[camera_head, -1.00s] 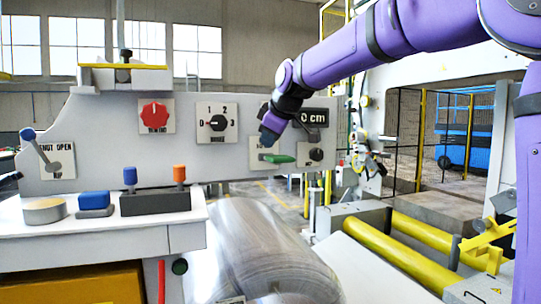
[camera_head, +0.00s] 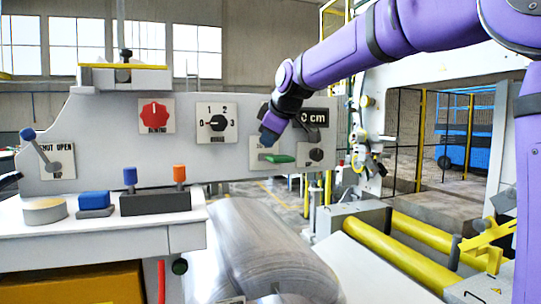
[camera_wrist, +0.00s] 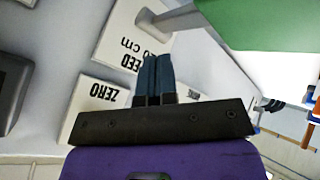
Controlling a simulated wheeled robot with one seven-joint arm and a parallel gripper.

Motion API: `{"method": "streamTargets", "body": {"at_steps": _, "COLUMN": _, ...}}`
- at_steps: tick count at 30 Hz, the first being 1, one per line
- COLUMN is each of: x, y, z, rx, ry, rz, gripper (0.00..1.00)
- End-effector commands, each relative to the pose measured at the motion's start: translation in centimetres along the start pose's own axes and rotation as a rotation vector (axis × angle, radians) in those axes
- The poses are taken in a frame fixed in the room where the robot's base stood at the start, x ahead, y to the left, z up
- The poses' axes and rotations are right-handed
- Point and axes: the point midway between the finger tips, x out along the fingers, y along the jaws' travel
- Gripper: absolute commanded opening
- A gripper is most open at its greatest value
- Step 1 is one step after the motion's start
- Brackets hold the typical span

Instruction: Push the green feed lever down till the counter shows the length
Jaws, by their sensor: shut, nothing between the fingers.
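The green feed lever (camera_head: 280,158) sticks out to the right from its white plate on the grey panel, about level. In the wrist view its green handle (camera_wrist: 260,22) is large at the upper right, on a grey arm. My gripper (camera_head: 268,138) is just above the lever; in the wrist view my gripper (camera_wrist: 158,62) has its two dark blue fingers together and empty, pointing at the FEED plate (camera_wrist: 130,45). I cannot tell whether the fingertips touch the lever. The counter (camera_head: 313,117) is partly hidden by my wrist; a 0 and "cm" show.
A ZERO plate (camera_wrist: 100,100) sits beside the feed plate; its black knob (camera_head: 316,154) is right of the lever. A red knob (camera_head: 154,114) and a selector dial (camera_head: 217,122) are to the left. A wrapped coil (camera_head: 265,250) lies below.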

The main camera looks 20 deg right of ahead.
Motion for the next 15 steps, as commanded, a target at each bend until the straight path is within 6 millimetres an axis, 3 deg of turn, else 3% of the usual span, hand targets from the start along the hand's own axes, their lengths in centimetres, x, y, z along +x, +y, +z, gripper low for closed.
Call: {"method": "streamTargets", "body": {"at_steps": 15, "x": 0.57, "y": -0.43, "z": 0.42, "rx": 0.000, "ry": 0.000, "rz": 0.000, "gripper": 0.00}}
